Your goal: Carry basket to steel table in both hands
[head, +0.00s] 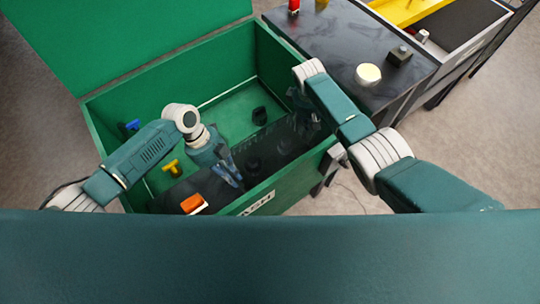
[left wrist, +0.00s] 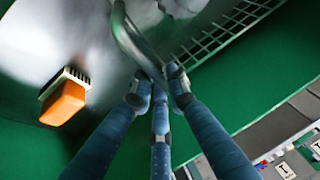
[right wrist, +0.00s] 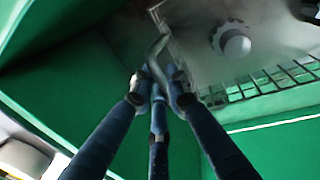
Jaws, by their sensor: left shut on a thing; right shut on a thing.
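The basket (head: 275,143) is dark and lies low inside a green bin; its outline is hard to make out in the head view. My left gripper (head: 232,178) is shut on a curved metal handle (left wrist: 135,42), with a slotted grid (left wrist: 222,35) beside it. My right gripper (head: 308,118) is shut on a similar handle (right wrist: 157,52), with another slotted grid (right wrist: 262,84) near it. The fingertips hide the gripped parts. A dark metal-topped table (head: 335,38), perhaps the steel table, stands beyond the bin at the right.
The green bin (head: 165,75) has high walls and a raised lid (head: 120,30). An orange-handled brush (head: 193,203) and a yellow item (head: 172,168) lie near my left gripper. The table carries a round pale-yellow button (head: 368,75), a dark block (head: 399,56) and a red item (head: 294,6).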

